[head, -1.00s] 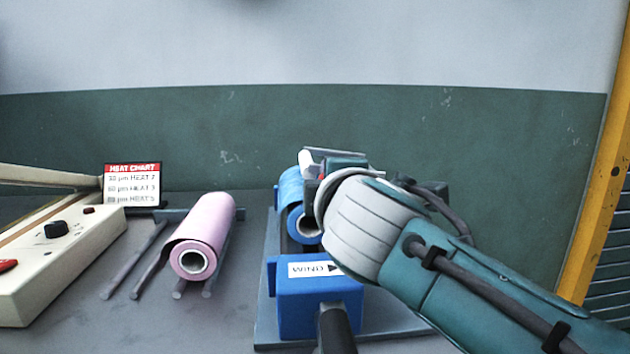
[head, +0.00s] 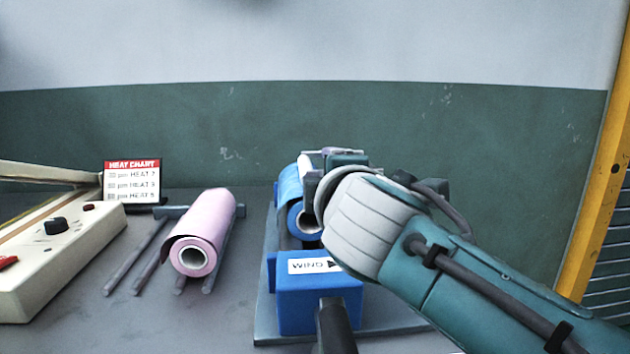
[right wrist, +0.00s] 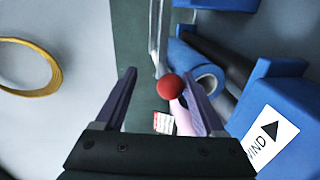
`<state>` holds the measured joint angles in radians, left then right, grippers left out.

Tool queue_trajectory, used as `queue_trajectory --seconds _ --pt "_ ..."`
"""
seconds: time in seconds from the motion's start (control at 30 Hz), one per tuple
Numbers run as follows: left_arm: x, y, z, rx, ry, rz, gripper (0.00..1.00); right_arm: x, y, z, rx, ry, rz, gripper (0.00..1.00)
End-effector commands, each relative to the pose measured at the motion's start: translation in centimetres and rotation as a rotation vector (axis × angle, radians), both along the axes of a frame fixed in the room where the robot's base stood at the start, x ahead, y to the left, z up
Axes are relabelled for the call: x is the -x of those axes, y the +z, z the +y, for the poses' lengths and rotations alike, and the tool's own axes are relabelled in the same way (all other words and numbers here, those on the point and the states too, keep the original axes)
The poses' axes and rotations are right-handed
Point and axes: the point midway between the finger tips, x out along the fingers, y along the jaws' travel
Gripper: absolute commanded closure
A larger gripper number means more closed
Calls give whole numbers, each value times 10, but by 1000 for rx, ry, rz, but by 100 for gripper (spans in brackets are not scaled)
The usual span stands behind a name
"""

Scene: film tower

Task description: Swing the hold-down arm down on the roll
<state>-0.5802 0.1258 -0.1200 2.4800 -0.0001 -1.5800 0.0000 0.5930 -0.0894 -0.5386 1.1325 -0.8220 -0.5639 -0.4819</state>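In the right wrist view, a red ball knob (right wrist: 168,87) sits at the end of a grey metal arm (right wrist: 158,35), which looks like the hold-down arm. My right gripper (right wrist: 159,75) is open around the knob. The fingers stand to either side, with a clear gap at the left finger. The blue film roll (right wrist: 203,80) lies to the right of the knob. In the head view, the blue roll (head: 290,185) sits on the winder behind its blue box (head: 318,300). My right wrist hides much of the roll and the gripper. My left gripper is out of view.
A pink roll (head: 205,225) lies on grey rails left of the winder. A cream sealer (head: 60,255) and a heat chart (head: 132,182) stand farther left. A dark handle (head: 336,325) projects at the front of the blue box. A yellow post (head: 595,180) stands at the right.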

Motion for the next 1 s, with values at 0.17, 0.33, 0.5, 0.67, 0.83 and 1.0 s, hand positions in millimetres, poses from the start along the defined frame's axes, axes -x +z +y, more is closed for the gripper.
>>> queue_trajectory --seconds 0.17,0.33,0.5,0.67,0.83,1.0 --pt "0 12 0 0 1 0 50 18 6 0 -1 2 -1 31" --pt "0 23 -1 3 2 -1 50 47 11 -2 -1 2 0 31" --pt "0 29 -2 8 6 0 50 75 14 -3 -1 2 2 31" --pt "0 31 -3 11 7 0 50 91 16 -3 -1 1 1 31" --pt "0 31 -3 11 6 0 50 97 16 -4 1 0 1 31" --pt "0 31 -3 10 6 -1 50 96 16 -4 1 0 0 31"
